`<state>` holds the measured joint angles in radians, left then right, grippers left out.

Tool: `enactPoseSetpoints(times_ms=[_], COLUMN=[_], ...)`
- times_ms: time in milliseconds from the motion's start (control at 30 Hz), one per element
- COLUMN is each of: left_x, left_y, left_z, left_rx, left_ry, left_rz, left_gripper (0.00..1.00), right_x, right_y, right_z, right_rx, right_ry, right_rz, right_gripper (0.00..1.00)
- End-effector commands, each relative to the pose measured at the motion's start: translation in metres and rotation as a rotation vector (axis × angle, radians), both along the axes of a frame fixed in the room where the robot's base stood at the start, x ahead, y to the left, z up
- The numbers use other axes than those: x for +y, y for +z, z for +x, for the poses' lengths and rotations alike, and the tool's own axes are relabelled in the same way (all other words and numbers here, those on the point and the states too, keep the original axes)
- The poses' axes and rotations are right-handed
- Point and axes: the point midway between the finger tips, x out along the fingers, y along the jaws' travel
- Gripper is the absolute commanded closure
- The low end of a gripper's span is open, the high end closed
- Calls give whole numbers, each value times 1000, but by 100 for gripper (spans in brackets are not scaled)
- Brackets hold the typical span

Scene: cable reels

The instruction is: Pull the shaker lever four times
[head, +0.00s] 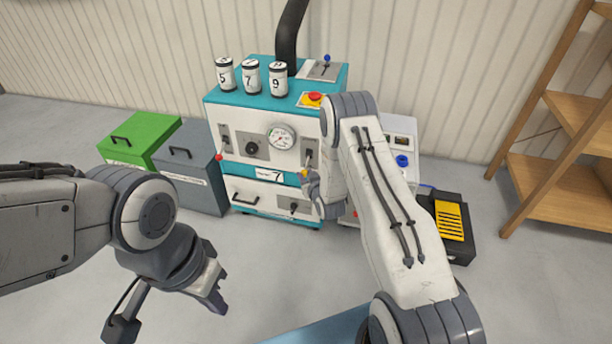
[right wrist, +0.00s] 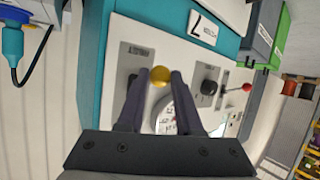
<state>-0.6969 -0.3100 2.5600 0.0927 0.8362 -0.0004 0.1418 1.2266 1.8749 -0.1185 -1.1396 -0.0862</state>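A teal and white machine (head: 262,190) stands by the wall. A yellow knob (head: 305,173) is on the right of its front, and a lever with a red knob (head: 219,157) on its left. A blue-knobbed lever (head: 327,58) is on top. I cannot read which is the shaker lever. My right gripper (head: 308,182) is at the yellow knob. In the right wrist view, this yellow knob (right wrist: 160,76) shows between the tips of the open right gripper (right wrist: 161,82), with slight gaps beside it. My left gripper (head: 222,294) hangs open and empty over the floor.
Several numbered canisters (head: 250,77) and a red button (head: 314,98) are on top of the machine. Green (head: 138,138) and grey (head: 192,165) bins stand left. A black box with yellow slats (head: 450,221) and wooden shelves (head: 560,190) are right.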

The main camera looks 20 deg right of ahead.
Motion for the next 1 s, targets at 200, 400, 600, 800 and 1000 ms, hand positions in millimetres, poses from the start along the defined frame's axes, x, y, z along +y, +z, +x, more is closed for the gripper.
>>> enactPoseSetpoints(times_ms=[200, 400, 600, 800, 1000], left_x=[0, 0, 0, 0, 0], left_y=[0, 0, 0, 0, 0], left_z=[0, 0, 0, 0, 0], left_rx=[0, 0, 0, 0, 0], left_ry=[0, 0, 0, 0, 0], left_rz=[0, 0, 0, 0, 0], left_gripper=[100, 100, 100, 100, 100], right_x=[0, 1, 1, 0, 0], right_y=[0, 0, 0, 0, 1], right_z=[0, 0, 0, 0, -1], right_rx=[0, 0, 0, 0, 0], right_ry=[1, 1, 2, 1, 1], right_rz=[-1, -1, 0, -1, -1], right_gripper=[100, 100, 59, 31, 31])
